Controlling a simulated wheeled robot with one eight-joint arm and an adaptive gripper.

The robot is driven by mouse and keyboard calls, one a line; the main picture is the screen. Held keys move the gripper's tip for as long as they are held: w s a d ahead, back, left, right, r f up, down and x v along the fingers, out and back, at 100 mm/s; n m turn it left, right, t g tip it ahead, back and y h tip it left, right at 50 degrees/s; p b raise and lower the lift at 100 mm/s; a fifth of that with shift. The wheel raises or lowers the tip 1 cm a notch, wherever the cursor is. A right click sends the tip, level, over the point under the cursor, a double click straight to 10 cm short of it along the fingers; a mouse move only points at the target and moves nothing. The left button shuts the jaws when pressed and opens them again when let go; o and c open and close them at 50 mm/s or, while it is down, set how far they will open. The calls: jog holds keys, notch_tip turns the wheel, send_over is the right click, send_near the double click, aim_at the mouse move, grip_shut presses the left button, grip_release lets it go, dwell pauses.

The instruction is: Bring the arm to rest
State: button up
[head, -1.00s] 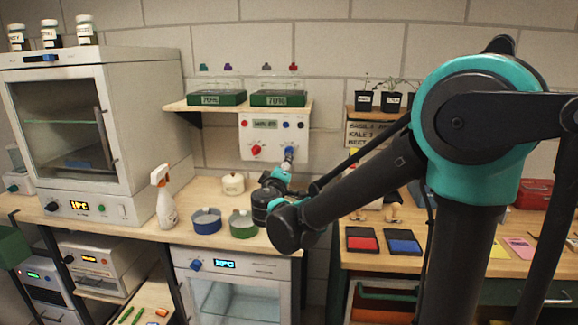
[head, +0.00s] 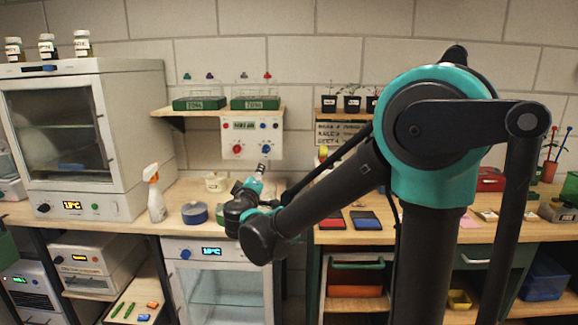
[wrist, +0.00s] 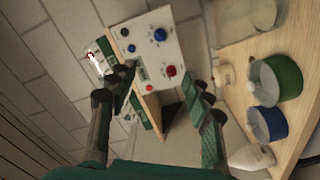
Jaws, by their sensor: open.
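My arm reaches from the right of the head view over the bench, with its forearm bent down to the left. My gripper (head: 262,168) is small there, pointing up just below the white control panel (head: 252,147). In the wrist view my gripper (wrist: 158,84) has its two dark fingers spread apart with nothing between them. The panel (wrist: 150,57), with red and blue knobs, lies beyond the fingertips. I cannot tell the exact gap between fingers and panel.
A wall shelf (head: 160,112) holds green racks. On the bench stand a spray bottle (head: 156,198), a blue pot (head: 195,213), a green pot (wrist: 282,77) and a white lidded jar (head: 215,182). A white incubator (head: 135,130) stands left. Red and blue trays (head: 366,221) lie right.

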jog(key=s+d+f+m+g+h, duration=0.1)
jog(key=s+d+f+m+g, duration=0.2)
jog(key=d+f, duration=0.45)
jog(key=s+d+f+m+g+h, duration=0.2)
jog(key=s+d+f+g, duration=0.15)
jog(key=d, duration=0.75)
jog(key=s+d+f+m+g+h, duration=0.1)
jog(key=s+d+f+m+g, duration=0.2)
jog(key=d+f, duration=0.5)
jog(key=s+d+f+m+g+y, duration=0.1)
jog(key=s+f, duration=0.3)
jog(key=s, duration=0.4)
jog(key=s+d+f+m+g+y, duration=0.2)
jog(key=s+f+g+y, duration=0.1)
jog(key=s, duration=0.5)
jog(key=shift+s+f+y, duration=0.15)
jog(key=shift+f+y, duration=0.15)
jog(key=shift+f, duration=0.3)
jog(key=shift+d, duration=0.1)
